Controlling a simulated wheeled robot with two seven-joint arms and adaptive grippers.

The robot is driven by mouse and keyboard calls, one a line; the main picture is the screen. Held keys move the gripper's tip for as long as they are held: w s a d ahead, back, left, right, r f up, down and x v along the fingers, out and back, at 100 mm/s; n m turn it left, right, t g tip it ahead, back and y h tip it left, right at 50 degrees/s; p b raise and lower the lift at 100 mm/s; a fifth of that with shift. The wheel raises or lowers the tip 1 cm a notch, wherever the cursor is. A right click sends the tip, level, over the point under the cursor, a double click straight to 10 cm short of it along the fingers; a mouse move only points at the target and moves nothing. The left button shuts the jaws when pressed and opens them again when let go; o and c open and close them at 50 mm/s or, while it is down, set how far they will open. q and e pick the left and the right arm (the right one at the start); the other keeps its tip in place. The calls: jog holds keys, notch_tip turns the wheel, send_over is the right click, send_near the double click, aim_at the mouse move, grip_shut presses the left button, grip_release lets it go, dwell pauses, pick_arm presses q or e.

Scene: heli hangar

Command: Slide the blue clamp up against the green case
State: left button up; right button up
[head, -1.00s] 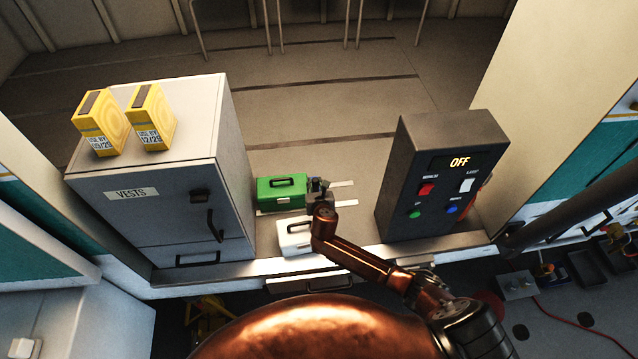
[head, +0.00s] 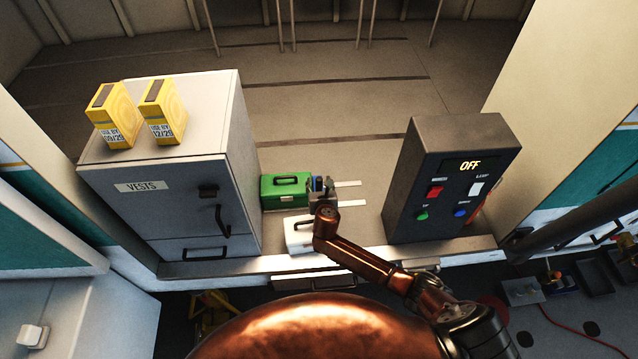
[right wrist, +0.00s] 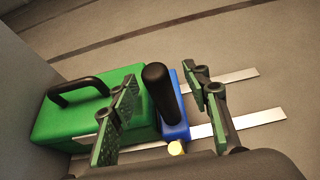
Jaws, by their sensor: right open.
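The green case (head: 286,191) stands on the shelf beside the grey cabinet, and it fills the left of the right wrist view (right wrist: 70,118). The blue clamp (head: 317,184) is just right of the case; in the right wrist view its blue body (right wrist: 177,128) has an upright black handle and a yellow tip. Clamp and case look very close; I cannot tell if they touch. My right gripper (head: 327,190) is open over the clamp, with one finger on each side of the handle in the right wrist view (right wrist: 165,112). My left gripper is out of view.
A white case (head: 299,235) sits in front of the green case. The grey VESTS cabinet (head: 165,205) is on the left with two yellow boxes on top. The dark control box (head: 445,180) reading OFF is on the right. White strips (right wrist: 240,124) lie on the shelf.

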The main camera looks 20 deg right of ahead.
jog(key=shift+p+v, duration=1.05)
jog(key=shift+v, duration=0.45)
jog(key=shift+s+a+r, duration=0.1)
jog(key=shift+s+r, duration=0.15)
jog(key=shift+s, duration=0.3)
send_near(320, 184)
jog(key=x, duration=0.2)
jog(key=shift+w+f, duration=0.25)
jog(key=shift+f, duration=0.05)
